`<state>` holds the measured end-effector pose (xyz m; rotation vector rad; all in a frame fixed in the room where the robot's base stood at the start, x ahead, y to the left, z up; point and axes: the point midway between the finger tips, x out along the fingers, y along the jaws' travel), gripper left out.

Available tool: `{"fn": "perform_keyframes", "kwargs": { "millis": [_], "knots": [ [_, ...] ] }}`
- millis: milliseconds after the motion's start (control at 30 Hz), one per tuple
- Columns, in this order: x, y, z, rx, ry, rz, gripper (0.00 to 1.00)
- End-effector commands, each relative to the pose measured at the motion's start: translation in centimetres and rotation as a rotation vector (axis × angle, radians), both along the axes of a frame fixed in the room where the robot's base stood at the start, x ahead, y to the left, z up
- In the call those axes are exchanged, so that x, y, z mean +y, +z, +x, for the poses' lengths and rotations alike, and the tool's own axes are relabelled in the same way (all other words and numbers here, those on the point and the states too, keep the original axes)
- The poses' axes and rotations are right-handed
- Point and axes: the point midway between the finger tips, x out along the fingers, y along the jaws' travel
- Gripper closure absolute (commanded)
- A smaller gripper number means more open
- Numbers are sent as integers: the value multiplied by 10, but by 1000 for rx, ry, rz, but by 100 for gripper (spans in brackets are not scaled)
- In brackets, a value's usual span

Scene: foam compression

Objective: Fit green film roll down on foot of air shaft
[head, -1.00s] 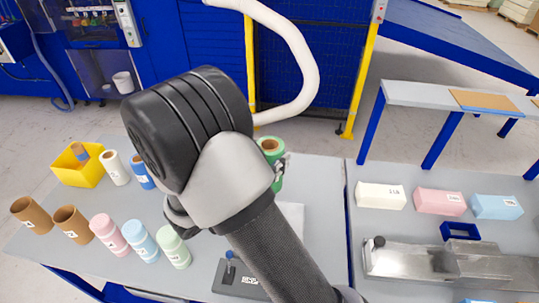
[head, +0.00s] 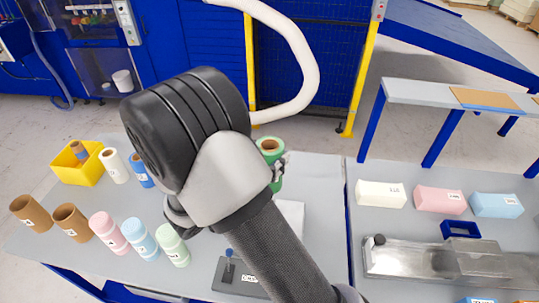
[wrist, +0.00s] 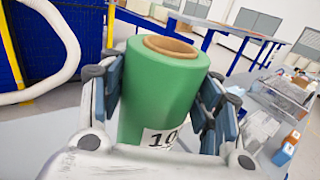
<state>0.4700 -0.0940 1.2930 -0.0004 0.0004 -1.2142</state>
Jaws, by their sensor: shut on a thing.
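The green film roll (head: 275,178) stands upright behind my arm in the head view, its lower part hidden there. In the wrist view the green film roll (wrist: 165,85) has a brown core and a label reading 10. My gripper (wrist: 163,105) is shut on it, with a padded finger on each side. In the head view my arm hides most of the gripper. I cannot make out the air shaft or its foot for sure. A dark base plate (head: 232,282) with a blue-topped lever lies at the table's front, partly behind my arm.
Pink, blue and pale green rolls (head: 143,240), brown cores (head: 72,222) and a yellow bin (head: 78,176) stand on the left. White, pink and blue blocks (head: 440,198) lie on the right table, behind a metal fixture (head: 440,258). A white hose (head: 300,60) arches behind.

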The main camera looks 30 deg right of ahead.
Motion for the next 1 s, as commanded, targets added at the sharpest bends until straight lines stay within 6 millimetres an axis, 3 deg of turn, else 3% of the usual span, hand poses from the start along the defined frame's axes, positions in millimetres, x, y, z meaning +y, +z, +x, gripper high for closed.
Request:
{"fn": "perform_keyframes", "kwargs": {
  "millis": [367,1000],
  "knots": [
    [0,-1,0,-2,0,-2,78],
    [0,-20,0,0,0,-1,78]
  ]
}}
